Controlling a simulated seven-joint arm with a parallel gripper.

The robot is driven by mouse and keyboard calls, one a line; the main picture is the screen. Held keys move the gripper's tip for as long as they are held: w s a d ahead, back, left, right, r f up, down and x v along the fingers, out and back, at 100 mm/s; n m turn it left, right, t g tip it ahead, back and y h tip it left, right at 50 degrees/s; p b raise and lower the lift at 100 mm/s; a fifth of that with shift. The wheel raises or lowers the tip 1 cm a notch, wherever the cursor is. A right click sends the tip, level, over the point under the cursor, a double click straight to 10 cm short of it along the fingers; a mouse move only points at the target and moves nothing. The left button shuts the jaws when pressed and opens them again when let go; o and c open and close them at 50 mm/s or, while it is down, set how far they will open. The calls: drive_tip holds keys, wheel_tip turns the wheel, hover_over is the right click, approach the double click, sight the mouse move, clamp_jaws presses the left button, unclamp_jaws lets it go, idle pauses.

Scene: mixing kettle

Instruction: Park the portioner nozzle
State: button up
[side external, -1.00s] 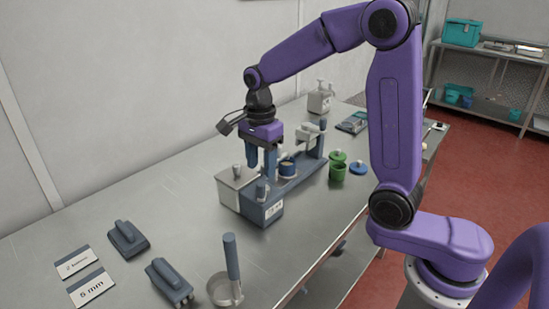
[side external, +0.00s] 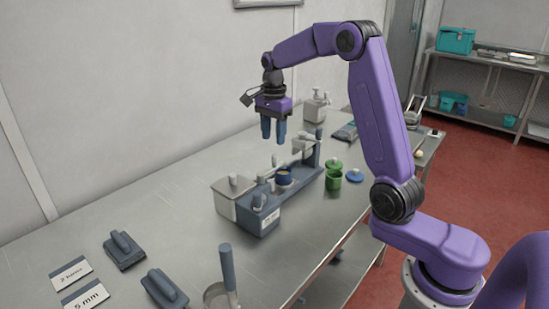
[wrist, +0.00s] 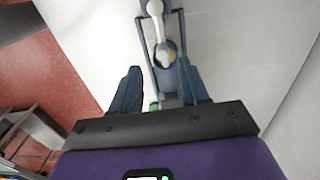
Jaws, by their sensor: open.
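The portioner is a blue-grey station (side external: 300,181) on the steel bench, with an upright post (side external: 318,150) at its far end. A pale nozzle arm (side external: 303,146) sits beside the post; I cannot tell whether it is seated in a rest. A dark blue cup (side external: 284,177) stands on the base, with a thin upright piece beside it. My gripper (side external: 273,142) is open, empty and pointing down above the station, clear of it. In the wrist view a pale, round-ended arm (wrist: 155,22) shows beyond my open fingers (wrist: 160,80).
A pale lidded box (side external: 230,202) adjoins the near end. A green pot (side external: 333,180) and a blue lid (side external: 354,175) lie right. Grey handled blocks (side external: 124,250), label cards (side external: 70,272) and a pan handle (side external: 228,273) are at the front. A white dispenser (side external: 315,108) stands behind.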

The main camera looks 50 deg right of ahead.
sight(275, 156)
drive_tip(key=shift+w+d, duration=0.15)
drive_tip(key=shift+d, duration=0.35)
drive_tip(key=shift+f, duration=4.15)
drive_tip(key=shift+c, duration=0.3)
drive_tip(key=c, duration=0.5)
